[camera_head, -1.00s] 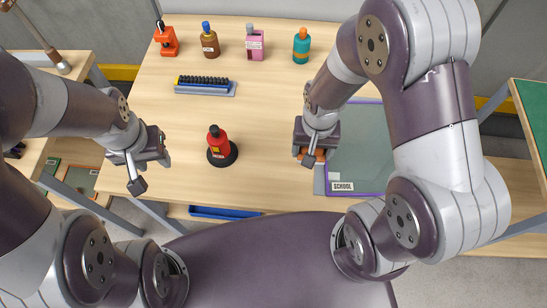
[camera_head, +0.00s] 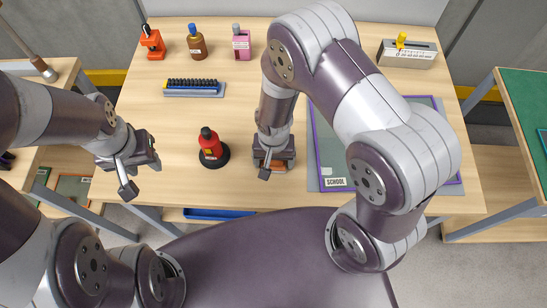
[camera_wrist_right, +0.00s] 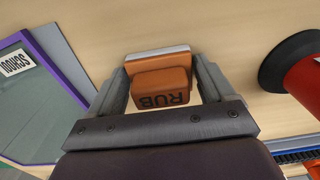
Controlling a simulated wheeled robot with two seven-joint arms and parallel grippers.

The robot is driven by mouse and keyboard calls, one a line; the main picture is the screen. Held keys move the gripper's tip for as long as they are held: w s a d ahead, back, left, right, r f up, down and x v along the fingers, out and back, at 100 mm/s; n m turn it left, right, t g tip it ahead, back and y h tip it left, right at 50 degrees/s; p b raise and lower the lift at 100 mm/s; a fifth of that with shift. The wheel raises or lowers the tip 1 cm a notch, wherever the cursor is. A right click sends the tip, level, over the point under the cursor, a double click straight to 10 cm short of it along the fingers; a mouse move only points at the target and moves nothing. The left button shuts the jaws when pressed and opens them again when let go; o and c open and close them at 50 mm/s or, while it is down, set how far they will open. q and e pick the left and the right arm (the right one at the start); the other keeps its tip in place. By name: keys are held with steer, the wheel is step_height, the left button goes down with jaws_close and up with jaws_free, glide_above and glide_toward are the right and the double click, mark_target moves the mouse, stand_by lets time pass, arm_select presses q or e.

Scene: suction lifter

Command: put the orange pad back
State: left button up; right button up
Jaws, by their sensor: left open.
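The orange pad (camera_wrist_right: 160,85), a block marked RUB with a pale strip along one side, sits between the two fingers of my right gripper (camera_wrist_right: 162,92) in the right wrist view. The fingers press on its sides. In the head view my right gripper (camera_head: 272,168) is over the table between the red bottle and the framed board, and only a little of the pad's orange shows under it. I cannot tell how high it is above the table. My left gripper (camera_head: 143,176) is open and empty at the table's left front edge.
A blue rack (camera_head: 194,88), several bottles and a grey box with a yellow knob (camera_head: 408,55) are further back.

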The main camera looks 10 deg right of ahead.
steer(key=shift+o, duration=0.5)
step_height(320, 180, up, 12)
steer(key=shift+r, duration=0.1)
steer(key=s+d+r+n+t, duration=0.1)
steer(key=s+d+r+n, duration=0.2)
steer(key=d+r, duration=0.3)
steer(key=d, duration=0.3)
steer(key=shift+s+r, duration=0.2)
